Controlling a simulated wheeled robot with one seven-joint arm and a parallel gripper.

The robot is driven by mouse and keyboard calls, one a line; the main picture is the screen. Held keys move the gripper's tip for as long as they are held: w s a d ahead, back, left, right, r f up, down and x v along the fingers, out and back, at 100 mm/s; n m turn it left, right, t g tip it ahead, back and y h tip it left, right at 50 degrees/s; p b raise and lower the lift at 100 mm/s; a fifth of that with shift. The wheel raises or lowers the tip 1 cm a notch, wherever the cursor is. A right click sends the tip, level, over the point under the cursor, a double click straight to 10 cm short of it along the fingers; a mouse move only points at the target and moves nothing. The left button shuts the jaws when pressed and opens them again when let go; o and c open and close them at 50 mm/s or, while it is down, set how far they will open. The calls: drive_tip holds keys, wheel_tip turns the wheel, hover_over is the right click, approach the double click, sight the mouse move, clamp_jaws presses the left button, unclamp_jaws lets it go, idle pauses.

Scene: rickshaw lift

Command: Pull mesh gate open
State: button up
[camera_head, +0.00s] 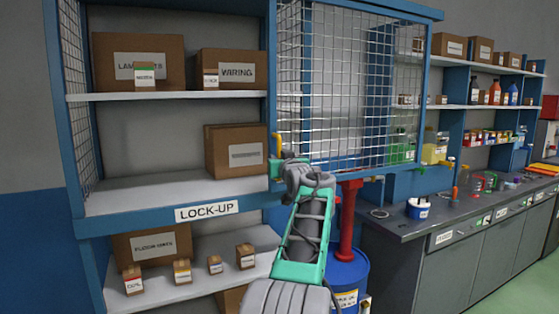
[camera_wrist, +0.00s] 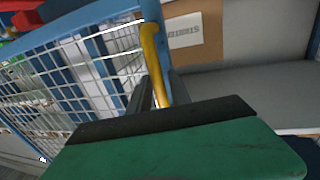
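The mesh gate (camera_head: 345,85) is a blue-framed wire grid to the right of the open shelf bay in the head view. It fills the left side of the wrist view (camera_wrist: 75,75). Its yellow upright handle (camera_head: 278,146) is on the gate's left edge. In the wrist view the handle (camera_wrist: 152,55) runs down between my two dark fingertips. My gripper (camera_wrist: 160,92) is closed around its lower end, with a finger close on each side. The green gripper body hides the finger bases. In the head view my gripper (camera_head: 281,168) is at the handle's lower end.
The lock-up shelves (camera_head: 150,195) hold several cardboard boxes (camera_head: 236,152). A blue drum (camera_head: 346,272) with a red pump (camera_head: 348,220) stands beside my arm. A grey workbench (camera_head: 440,215) with bottles and tools runs to the right. Green floor (camera_head: 525,270) is clear at the far right.

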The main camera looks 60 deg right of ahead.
drive_tip(key=shift+o, duration=1)
drive_tip(key=b+v, duration=0.2)
drive_tip(key=v, duration=0.6)
drive_tip(key=shift+b, duration=0.35)
